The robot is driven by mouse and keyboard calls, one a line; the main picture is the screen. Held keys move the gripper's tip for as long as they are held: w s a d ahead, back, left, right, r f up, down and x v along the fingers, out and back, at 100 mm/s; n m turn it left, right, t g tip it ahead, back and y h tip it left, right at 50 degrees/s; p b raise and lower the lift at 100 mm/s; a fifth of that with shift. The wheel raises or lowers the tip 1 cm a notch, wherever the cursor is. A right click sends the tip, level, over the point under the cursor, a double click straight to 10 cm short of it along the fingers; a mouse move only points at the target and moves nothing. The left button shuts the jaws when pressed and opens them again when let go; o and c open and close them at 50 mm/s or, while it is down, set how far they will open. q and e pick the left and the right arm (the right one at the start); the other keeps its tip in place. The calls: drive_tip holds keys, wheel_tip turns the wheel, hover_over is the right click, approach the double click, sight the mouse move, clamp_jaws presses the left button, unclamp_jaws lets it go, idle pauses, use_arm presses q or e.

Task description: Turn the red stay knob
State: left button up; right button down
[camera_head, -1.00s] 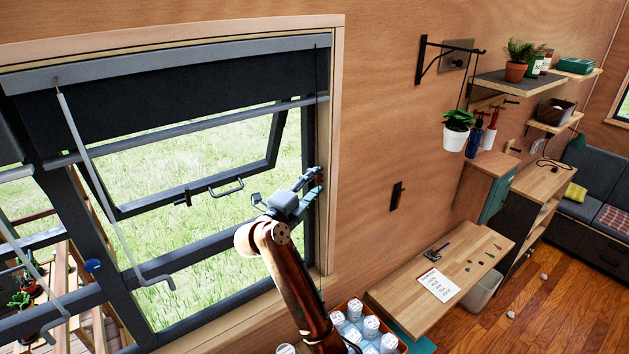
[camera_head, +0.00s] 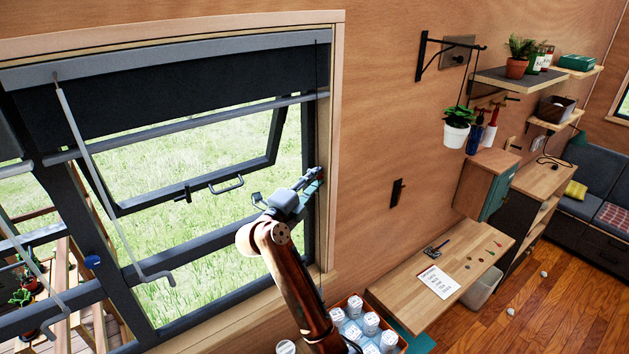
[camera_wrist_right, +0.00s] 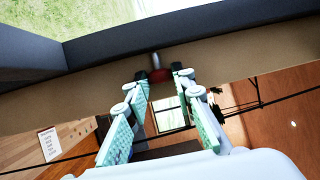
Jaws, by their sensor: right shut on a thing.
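The red stay knob (camera_wrist_right: 160,76) sits on a short grey stem at the dark window frame in the right wrist view. My right gripper (camera_wrist_right: 160,73) has its fingertips on either side of the knob and is shut on it. In the head view my right gripper (camera_head: 316,178) reaches to the right side of the window frame, and its fingers mostly hide the knob. The window sash (camera_head: 200,185) is tilted outward with its handle at the bottom. My left gripper is not in view.
A blue knob (camera_head: 92,262) is on the frame at left. A long grey rod (camera_head: 118,205) hangs before the window. Below my right arm is an orange crate (camera_head: 403,346) of white-lidded jars. A wooden desk (camera_head: 455,248) and a hanging plant (camera_head: 458,128) are to the right.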

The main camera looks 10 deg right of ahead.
drive_tip(key=shift+f+n+t+h+b, duration=0.3)
drive_tip(key=shift+n+t+h+b, duration=0.3)
drive_tip(key=shift+t, duration=0.3)
drive_tip(key=c, duration=1.7)
unclamp_jaws()
drive_tip(key=shift+d, duration=0.1)
drive_tip(key=shift+o, duration=0.2)
